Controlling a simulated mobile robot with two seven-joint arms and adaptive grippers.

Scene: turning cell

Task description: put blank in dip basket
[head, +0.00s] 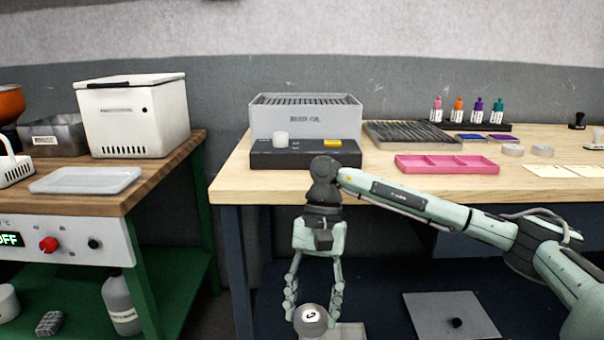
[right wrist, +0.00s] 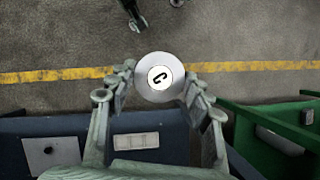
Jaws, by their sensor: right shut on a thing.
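The blank (head: 310,320) is a round grey piece with a white disc and a black C-like mark on its face. My right gripper (head: 313,304) is shut on it, in front of the light wooden table and below its top. In the right wrist view the blank (right wrist: 160,77) sits between the fingertips, its marked face toward the camera. A small white basket with a raised handle (head: 10,168), which looks like the dip basket, stands at the left edge on the left bench, partly cut off. My left gripper is not in view.
A white lidded box (head: 132,118), a metal tub (head: 52,136) and a pale tray (head: 88,180) stand on the left bench (head: 160,168). A grey slatted box (head: 305,117), a dark block (head: 305,155) and a pink tray (head: 446,164) stand on the table. A gap separates bench and table.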

